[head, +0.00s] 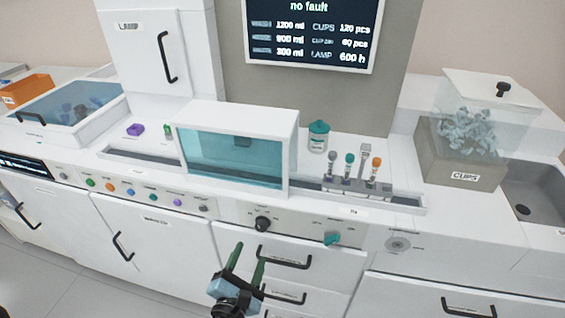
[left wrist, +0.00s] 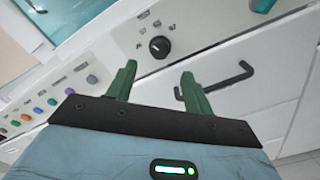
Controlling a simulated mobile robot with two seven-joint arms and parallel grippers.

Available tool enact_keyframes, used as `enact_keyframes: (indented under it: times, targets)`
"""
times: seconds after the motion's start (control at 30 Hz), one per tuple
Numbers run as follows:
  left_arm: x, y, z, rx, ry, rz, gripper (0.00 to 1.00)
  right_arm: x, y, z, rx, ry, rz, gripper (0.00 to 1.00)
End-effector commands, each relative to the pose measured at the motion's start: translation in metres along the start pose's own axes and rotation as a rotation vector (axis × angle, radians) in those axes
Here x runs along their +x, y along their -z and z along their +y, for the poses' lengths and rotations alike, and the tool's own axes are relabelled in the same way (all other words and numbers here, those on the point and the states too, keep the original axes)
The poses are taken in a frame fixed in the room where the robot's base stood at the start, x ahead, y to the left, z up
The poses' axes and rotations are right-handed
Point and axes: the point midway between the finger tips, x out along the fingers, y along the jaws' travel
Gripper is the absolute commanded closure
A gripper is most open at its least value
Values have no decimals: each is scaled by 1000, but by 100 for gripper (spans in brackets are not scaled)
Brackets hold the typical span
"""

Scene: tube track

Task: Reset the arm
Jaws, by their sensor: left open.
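My left gripper (head: 246,262) is in the lower middle of the head view, in front of the white cabinet drawers. Its two green fingers are apart with nothing between them. In the left wrist view the open fingers (left wrist: 160,82) point at the panel with a black knob (left wrist: 159,46) and a drawer with a black handle (left wrist: 215,88). I cannot tell whether a finger touches anything, but it looks clear of the handle. My right gripper is in neither view.
A teal-windowed box (head: 232,158) stands on the counter. Right of it are a teal-lidded jar (head: 318,137) and a rack (head: 357,188) with several tubes. A cups bin (head: 460,165) stands at right. Drawer handles (head: 285,258) jut out near my left gripper. Floor shows at lower left.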

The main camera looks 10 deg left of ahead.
Motion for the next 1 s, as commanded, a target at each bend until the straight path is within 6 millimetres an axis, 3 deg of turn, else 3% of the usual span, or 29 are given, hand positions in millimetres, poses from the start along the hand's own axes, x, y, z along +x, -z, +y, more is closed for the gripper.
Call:
enact_keyframes:
  times: [0.17, 0.27, 0.47, 0.7, 0.9, 1.0]
  targets:
    - [-8, 2, -3, 75, 20, -3, 48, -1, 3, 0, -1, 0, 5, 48]
    - [-26, 7, -10, 267, 72, -15, 48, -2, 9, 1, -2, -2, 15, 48]
    - [-94, 31, -39, 917, 277, -86, 48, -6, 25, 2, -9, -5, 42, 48]
    - [-191, 75, -62, 1701, 591, -271, 48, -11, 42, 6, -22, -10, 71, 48]
    - [-253, 107, -60, 2146, 804, -453, 48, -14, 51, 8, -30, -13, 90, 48]
    - [-269, 115, -58, 2257, 862, -512, 48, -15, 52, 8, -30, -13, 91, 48]
